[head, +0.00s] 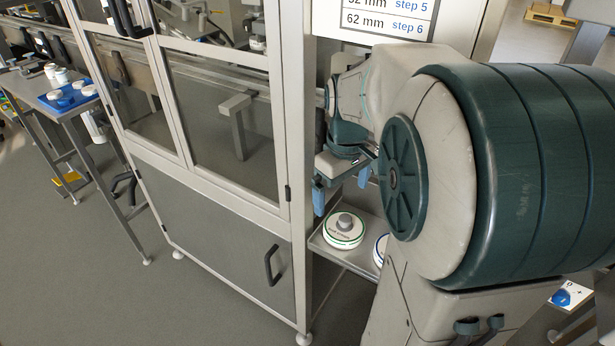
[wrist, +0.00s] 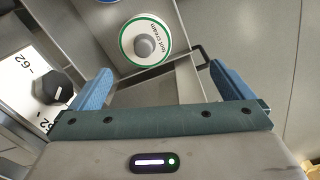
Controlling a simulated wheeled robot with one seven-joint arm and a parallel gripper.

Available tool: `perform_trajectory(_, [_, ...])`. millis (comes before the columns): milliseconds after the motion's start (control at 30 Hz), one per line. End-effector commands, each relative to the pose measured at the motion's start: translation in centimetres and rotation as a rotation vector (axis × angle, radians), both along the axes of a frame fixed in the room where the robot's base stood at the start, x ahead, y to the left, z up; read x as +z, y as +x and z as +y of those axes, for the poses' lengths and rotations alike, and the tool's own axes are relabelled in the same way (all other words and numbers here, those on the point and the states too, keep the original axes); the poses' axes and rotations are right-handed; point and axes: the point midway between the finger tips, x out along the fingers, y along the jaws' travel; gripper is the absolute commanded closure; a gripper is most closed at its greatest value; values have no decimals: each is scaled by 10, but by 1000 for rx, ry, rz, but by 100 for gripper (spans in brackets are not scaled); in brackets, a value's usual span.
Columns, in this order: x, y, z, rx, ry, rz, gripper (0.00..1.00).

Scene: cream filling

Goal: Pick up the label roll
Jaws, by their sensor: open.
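A white label roll with a green ring and a grey core (head: 343,240) lies flat on a metal shelf (head: 330,252) beside the machine. It also shows in the wrist view (wrist: 146,27), at the top centre, with "foot cream" printed on it. A second roll with a blue ring (head: 380,250) lies to its right in the head view, partly hidden by my arm. My gripper (head: 342,192) is above the green-ringed roll. Its two blue fingers are apart, with nothing between them. In the wrist view the roll is beyond the fingertips (wrist: 160,78) and apart from them.
The machine's framed glass doors (head: 225,115) and lower cabinet (head: 220,225) stand left of the shelf. In the wrist view a black knob (wrist: 52,86) on a numbered white scale is close to the left finger. A side table with a blue tray (head: 66,101) stands far left.

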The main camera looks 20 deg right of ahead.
Motion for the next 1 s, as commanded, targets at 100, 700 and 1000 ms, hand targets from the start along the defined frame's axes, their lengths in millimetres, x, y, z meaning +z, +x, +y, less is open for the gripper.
perform_trajectory(100, [-6, 11, -19, 41, 14, 17, 0])
perform_trajectory(700, [-89, 16, -29, 69, 21, 24, 0])
perform_trajectory(1000, [-111, 19, -29, 67, 23, 26, 0])
